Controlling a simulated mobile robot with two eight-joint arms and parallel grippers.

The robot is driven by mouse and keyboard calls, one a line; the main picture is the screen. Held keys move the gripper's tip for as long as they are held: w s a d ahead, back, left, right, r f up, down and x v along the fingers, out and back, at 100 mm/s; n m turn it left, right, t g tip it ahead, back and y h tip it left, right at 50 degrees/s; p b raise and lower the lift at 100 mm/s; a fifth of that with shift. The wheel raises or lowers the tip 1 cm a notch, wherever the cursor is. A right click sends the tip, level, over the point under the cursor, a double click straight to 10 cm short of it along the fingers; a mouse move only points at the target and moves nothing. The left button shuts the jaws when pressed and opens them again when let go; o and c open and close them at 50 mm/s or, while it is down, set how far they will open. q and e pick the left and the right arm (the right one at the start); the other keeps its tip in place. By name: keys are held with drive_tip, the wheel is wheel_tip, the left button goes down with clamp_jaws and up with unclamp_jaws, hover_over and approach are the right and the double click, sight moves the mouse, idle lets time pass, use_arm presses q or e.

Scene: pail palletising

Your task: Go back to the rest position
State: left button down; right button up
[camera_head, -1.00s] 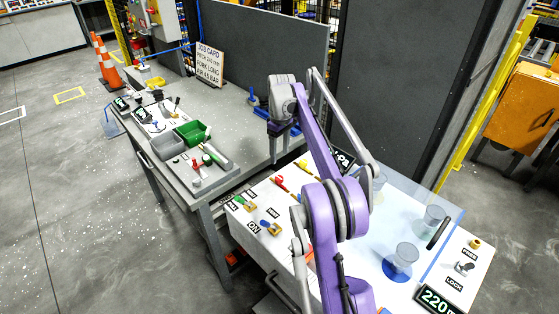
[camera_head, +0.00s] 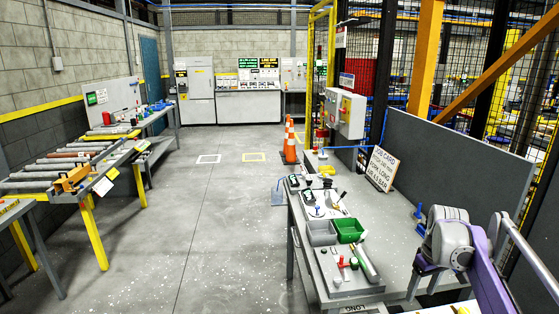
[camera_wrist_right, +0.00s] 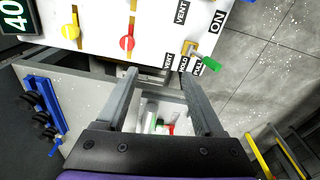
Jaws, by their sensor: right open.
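My right arm comes in at the lower right of the head view, purple and grey. Its gripper (camera_head: 424,284) points down by the right part of the grey workbench (camera_head: 385,235). In the right wrist view the two grey fingers of this gripper (camera_wrist_right: 158,73) stand wide apart with nothing between them. A white panel with a yellow knob (camera_wrist_right: 73,32), a red knob (camera_wrist_right: 127,43) and a green-handled valve (camera_wrist_right: 208,62) lies beyond the fingertips. My left gripper is not in view.
Orange cones (camera_head: 290,142) stand further back. A roller conveyor (camera_head: 60,165) is at the left; the floor between (camera_head: 205,220) is clear.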

drive_tip(key=s+a+f+m+t, duration=0.1)
drive_tip(key=s+a+f, duration=0.4)
drive_tip(key=s+a, duration=0.5)
drive_tip(key=s+a+f+m+t, duration=0.1)
drive_tip(key=s+a+f+t, duration=0.2)
drive_tip(key=s+a, duration=0.7)
drive_tip(key=s+f, duration=0.2)
drive_tip(key=s, duration=0.4)
drive_tip(key=shift+a+f+t, duration=0.15)
drive_tip(key=shift+a+t, duration=0.15)
drive_tip(key=shift+a, duration=0.05)
drive_tip(key=shift+s+a+f, duration=0.1)
drive_tip(key=shift+s+f, duration=0.1)
drive_tip(key=shift+c, duration=0.3)
